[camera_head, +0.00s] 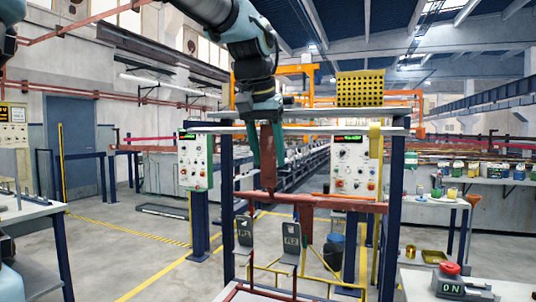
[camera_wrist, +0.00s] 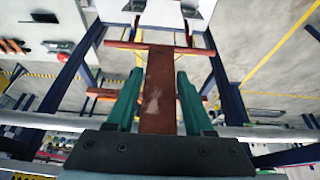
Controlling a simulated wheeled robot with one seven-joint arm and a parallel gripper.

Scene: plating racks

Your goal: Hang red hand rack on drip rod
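My gripper (camera_head: 266,160) points down inside a blue-post frame, its green fingers on both sides of a flat red-brown strip. I take this strip for the red hand rack (camera_head: 268,172). In the wrist view the rack (camera_wrist: 160,95) runs lengthwise between my fingers (camera_wrist: 160,80), which close in on it near their tips. A red-brown horizontal bar, apparently the drip rod (camera_head: 350,205), crosses the frame below. The rack's lower end overlaps the rod's left part in the head view; I cannot tell whether they touch. The rack's top is hidden by my gripper.
Two dark labelled plates (camera_head: 291,240) hang below the rod, with a brown tapered piece (camera_head: 306,222) beside them. Blue posts (camera_head: 392,215) bound the frame, and a shelf (camera_head: 300,128) crosses above. Control boxes (camera_head: 355,165) stand behind. A table (camera_head: 510,288) is at front right.

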